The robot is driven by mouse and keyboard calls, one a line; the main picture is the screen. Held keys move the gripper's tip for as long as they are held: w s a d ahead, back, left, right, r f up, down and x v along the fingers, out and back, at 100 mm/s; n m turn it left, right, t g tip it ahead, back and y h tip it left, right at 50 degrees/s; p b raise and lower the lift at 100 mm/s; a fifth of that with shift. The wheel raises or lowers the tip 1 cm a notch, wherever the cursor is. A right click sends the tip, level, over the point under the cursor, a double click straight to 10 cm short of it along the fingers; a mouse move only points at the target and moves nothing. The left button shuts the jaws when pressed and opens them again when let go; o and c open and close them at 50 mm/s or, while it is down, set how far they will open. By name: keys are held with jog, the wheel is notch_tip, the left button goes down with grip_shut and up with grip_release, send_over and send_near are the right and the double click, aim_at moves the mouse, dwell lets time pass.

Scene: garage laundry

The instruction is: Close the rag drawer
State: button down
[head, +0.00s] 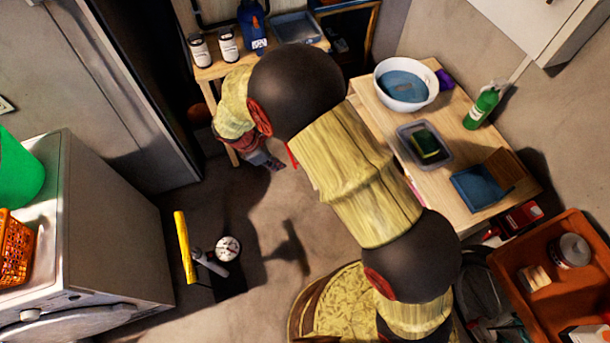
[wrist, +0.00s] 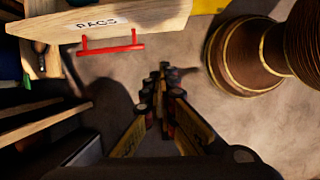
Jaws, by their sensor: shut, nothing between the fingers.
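The rag drawer (wrist: 150,20) shows at the top left of the wrist view as a pale wooden front with a "RAGS" label and a red bar handle (wrist: 110,45). My gripper (wrist: 161,78) is shut and empty, with its fingertips below and right of the handle, apart from the front. How far the drawer stands out is hard to tell. In the head view my gripper (head: 270,163) is low between the back bench and the right table, partly hidden by my arm. My arm hides the drawer there; only a red sliver (head: 292,155) shows beside it.
The wooden table (head: 455,185) on the right bears a white basin (head: 405,85), a grey tub with a sponge and a green bottle (head: 482,107). An orange cart (head: 550,290) stands front right. A washer (head: 100,230) is at left. A yellow-handled object (head: 184,247) stands on the floor.

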jog(key=w+d+f+b, duration=0.2)
jog(key=d+f+b, duration=0.2)
jog(key=d+f, duration=0.3)
notch_tip(320, 180, down, 2)
jog(key=shift+w+d+f+n, duration=0.1)
jog(key=shift+w+d+n, duration=0.05)
jog(key=shift+w+n, duration=0.15)
jog(key=shift+d, duration=0.1)
dwell(0.4)
jog(key=w+d+p, duration=0.1)
jog(key=w+d, duration=0.2)
jog(key=d, duration=0.6)
jog(key=w+d+p, duration=0.2)
jog(key=d, duration=0.6)
jog(key=w+d+p, duration=0.2)
jog(key=w+d, duration=0.1)
jog(key=d, duration=0.6)
jog(key=shift+w+d, duration=0.3)
